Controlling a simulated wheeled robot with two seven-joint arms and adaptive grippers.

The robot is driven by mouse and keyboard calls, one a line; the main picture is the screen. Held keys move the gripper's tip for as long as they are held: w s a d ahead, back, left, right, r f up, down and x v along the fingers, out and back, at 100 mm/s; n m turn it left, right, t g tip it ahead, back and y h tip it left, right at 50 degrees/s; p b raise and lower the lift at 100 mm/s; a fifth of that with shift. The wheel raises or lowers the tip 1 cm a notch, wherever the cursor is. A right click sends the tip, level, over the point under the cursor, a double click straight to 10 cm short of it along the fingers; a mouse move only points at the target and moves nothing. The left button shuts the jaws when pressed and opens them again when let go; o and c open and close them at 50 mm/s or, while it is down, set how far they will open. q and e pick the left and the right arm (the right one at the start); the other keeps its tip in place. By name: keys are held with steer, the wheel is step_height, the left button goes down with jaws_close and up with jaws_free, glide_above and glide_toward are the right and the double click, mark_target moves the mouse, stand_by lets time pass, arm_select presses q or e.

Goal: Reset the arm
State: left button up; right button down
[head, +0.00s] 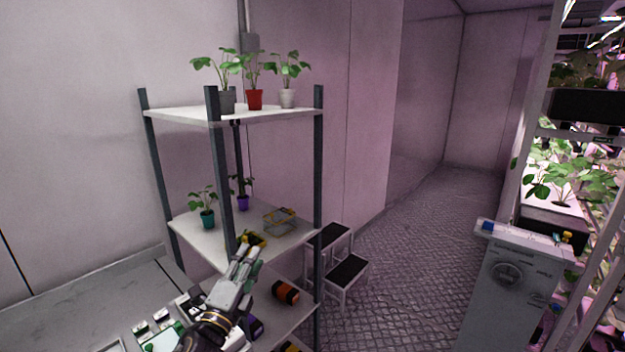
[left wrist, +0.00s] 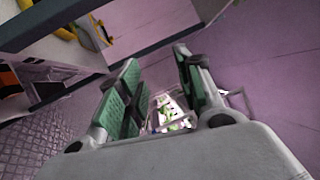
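My left gripper (head: 246,256) reaches in from the bottom of the head view, in front of the shelf rack's middle and lower shelves. In the left wrist view its two green-padded fingers (left wrist: 157,68) stand apart with nothing held between them. My right gripper does not show in either view.
The shelf rack (head: 226,170) has dark posts and bears several potted plants, a wire basket (head: 280,219) and a yellow item (head: 254,239). An orange-and-black object (head: 286,291) lies on the lower shelf. A step stool (head: 346,270) stands beside it. The aisle floor (head: 425,235) is clear.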

arm_select(q)
steer(key=s+a+f+n+g+y, duration=0.35)
steer(key=f+n, duration=0.25)
steer(key=f, duration=0.2)
steer(key=s+a+f+n+g+y, duration=0.3)
steer(key=s+a+f+n+g, duration=0.1)
steer(key=f+n, duration=0.35)
steer(key=s+f+n+g+h, duration=0.1)
steer(key=s+f+n+g, duration=0.2)
steer(key=s+f+g, duration=0.5)
steer(key=s+f+n+g+h, duration=0.1)
steer(key=s+f+n, duration=0.3)
steer(key=s, duration=0.8)
step_height(320, 180, down, 34)
steer(key=s+g, duration=0.2)
steer(key=s, duration=0.1)
steer(key=s+a+f, duration=0.1)
steer(key=s+f, duration=0.9)
steer(key=s+a+f+m, duration=0.1)
steer(key=s+a+f, duration=0.1)
steer(key=s+f, duration=0.7)
steer(key=s, duration=0.2)
steer(key=shift+s+a+f+g, duration=0.3)
steer(key=shift+f+g, duration=0.05)
